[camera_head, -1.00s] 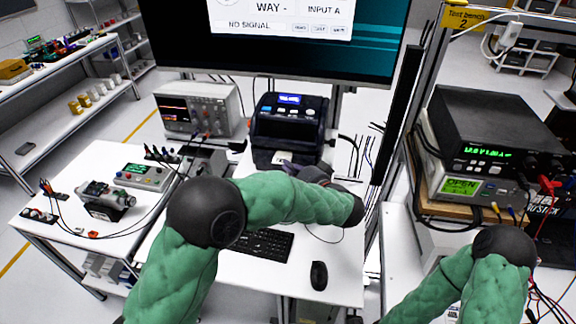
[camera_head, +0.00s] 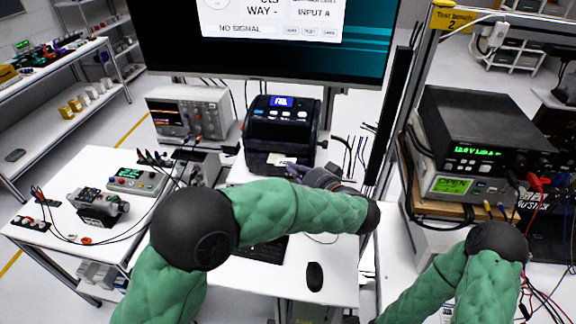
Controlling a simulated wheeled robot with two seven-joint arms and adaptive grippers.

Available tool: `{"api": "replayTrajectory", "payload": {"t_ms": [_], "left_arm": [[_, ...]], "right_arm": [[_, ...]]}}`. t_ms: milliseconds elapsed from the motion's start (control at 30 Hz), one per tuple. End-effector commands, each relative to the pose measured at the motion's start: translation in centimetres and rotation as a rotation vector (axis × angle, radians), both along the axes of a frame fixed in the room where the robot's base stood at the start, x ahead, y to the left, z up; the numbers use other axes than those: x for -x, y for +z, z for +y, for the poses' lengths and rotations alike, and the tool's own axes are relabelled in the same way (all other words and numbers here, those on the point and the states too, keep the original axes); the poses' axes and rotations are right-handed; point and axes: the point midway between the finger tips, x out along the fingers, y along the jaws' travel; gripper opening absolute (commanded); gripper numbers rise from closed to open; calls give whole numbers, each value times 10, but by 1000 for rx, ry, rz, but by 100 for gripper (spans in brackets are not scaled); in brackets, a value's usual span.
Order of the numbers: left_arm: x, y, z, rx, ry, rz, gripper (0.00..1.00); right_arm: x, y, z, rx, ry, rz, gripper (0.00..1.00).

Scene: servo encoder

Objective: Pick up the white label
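The black label printer (camera_head: 284,122) with a lit blue display stands at the back of the middle table. A small white label (camera_head: 281,160) with dark marks shows at the printer's lower front. My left gripper (camera_head: 293,171) is at the printer's front, right beside the label. It is small and partly hidden by my green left arm, so I cannot tell if its fingers are open or touching the label. My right arm shows at the lower right, but its gripper is not in view.
A large monitor (camera_head: 270,55) hangs above the printer. An oscilloscope (camera_head: 190,112) stands left of it. A dark keyboard (camera_head: 262,249) and mouse (camera_head: 314,276) lie in front, the keyboard partly behind my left arm. Stacked instruments (camera_head: 480,135) with cables stand at the right.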

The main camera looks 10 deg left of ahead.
Motion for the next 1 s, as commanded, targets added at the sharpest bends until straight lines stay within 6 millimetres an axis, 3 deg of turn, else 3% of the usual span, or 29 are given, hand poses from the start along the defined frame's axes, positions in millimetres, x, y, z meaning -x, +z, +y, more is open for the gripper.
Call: {"api": "replayTrajectory", "payload": {"t_ms": [600,1000], "left_arm": [[51,28,-55,0,-2,-3,0],[61,31,-64,0,0,0,0]], "right_arm": [[0,4,0,0,0,0,40],[0,4,0,0,0,0,40]]}}
